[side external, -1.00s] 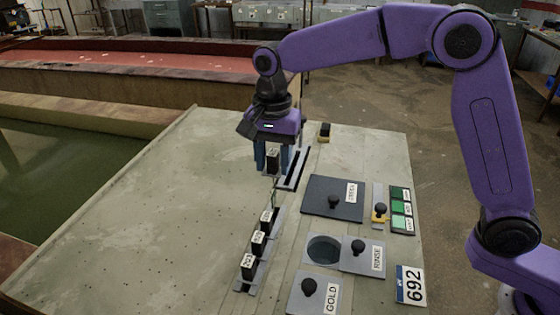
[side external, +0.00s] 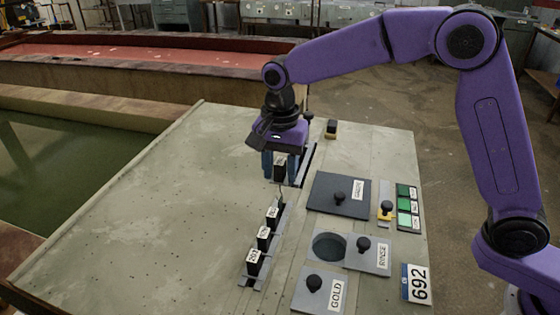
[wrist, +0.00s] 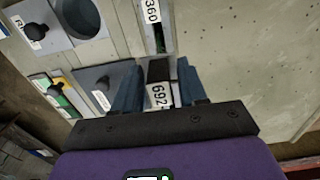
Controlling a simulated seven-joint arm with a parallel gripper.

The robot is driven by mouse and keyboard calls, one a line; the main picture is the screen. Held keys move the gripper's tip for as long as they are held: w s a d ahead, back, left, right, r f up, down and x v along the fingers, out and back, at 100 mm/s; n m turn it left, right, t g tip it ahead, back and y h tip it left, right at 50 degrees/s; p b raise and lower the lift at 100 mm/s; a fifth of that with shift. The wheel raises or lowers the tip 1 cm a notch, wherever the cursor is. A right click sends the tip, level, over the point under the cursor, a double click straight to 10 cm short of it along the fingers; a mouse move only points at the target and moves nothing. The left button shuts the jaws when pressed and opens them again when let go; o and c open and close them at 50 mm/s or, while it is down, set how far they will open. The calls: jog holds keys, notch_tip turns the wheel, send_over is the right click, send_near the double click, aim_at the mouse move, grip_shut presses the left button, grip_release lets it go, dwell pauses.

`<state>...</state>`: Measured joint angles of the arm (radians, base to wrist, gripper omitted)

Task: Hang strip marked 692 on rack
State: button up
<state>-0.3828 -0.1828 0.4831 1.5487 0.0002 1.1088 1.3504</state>
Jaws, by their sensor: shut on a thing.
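My gripper (side external: 280,170) is shut on a black block labelled 692 (wrist: 158,94), the head of the strip. In the side view a short thin part hangs below this block (side external: 280,170), over the far end of the front grey slotted rail (side external: 284,222). I cannot tell whether its lower end is inside the slot. Several other black-headed strips stand in this rail, nearer the camera; the wrist view shows one labelled 360 (wrist: 152,11). Between it and my fingers, part of the dark slot (wrist: 159,40) shows. Another slotted rail (side external: 308,160) lies behind and right of my gripper.
To the right are a dark covered plate (side external: 327,204), an open round hole (side external: 329,246) beside the RINSE lid (side external: 378,264), the GOLD lid (side external: 308,297), green buttons (side external: 404,206) and a 692 sign (side external: 416,284). A small black-and-tan block (side external: 331,129) stands behind. The panel's left side is clear.

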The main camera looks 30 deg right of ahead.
aim_at(280, 199)
jog(key=shift+f, duration=4.5)
jog(key=o, duration=1)
jog(key=shift+r, duration=0.1)
jog(key=shift+r, duration=3.4)
